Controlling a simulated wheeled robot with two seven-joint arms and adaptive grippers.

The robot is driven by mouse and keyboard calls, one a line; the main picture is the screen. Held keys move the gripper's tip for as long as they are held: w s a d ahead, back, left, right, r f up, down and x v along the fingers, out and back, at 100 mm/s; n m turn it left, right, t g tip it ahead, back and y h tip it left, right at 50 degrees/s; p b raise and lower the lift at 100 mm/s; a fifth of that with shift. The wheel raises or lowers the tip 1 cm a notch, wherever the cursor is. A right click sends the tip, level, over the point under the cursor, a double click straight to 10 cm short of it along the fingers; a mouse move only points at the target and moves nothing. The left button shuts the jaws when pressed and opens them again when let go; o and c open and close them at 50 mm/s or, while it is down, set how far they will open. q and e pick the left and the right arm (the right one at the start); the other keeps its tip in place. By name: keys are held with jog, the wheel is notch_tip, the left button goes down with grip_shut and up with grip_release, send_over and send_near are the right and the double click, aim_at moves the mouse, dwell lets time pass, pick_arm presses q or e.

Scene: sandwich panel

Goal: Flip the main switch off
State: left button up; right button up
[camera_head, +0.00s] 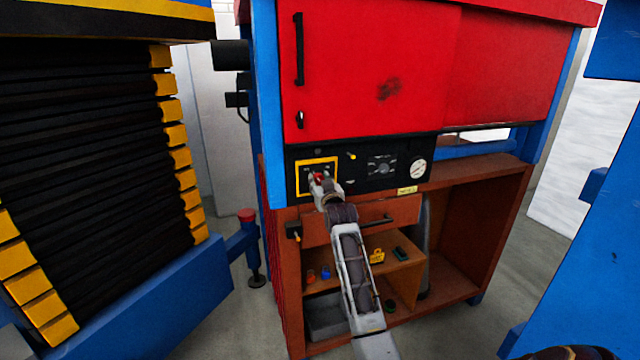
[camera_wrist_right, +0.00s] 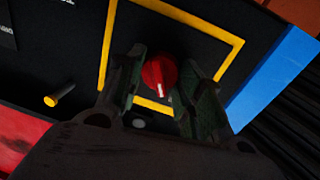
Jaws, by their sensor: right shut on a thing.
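The main switch (camera_wrist_right: 159,74) is a red rotary knob with a white mark, inside a yellow frame on the black panel (camera_wrist_right: 75,75). In the head view the switch (camera_head: 318,178) shows partly behind my right gripper (camera_head: 321,184), at the panel's left end. In the wrist view the two fingers of my right gripper (camera_wrist_right: 157,92) stand on either side of the knob and are shut on it. The white mark points toward the lower edge of the wrist view. My left gripper is not in view.
The panel carries a round gauge (camera_head: 418,168). Below are a drawer handle (camera_head: 376,221) and an open brown shelf (camera_head: 455,270) with small coloured objects. Red doors (camera_head: 365,80) are above. A blue post (camera_head: 267,110) stands at the left.

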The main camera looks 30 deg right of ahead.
jog(key=shift+c, duration=0.4)
jog(key=shift+n+p, duration=0.7)
jog(key=shift+n, duration=0.8)
jog(key=shift+c, duration=0.2)
jog(key=o, duration=1.1)
jog(key=shift+c, duration=0.2)
jog(key=shift+s, duration=0.1)
jog(key=v, duration=1.1)
jog(key=shift+s+f, duration=0.15)
jog(key=shift+s, duration=0.25)
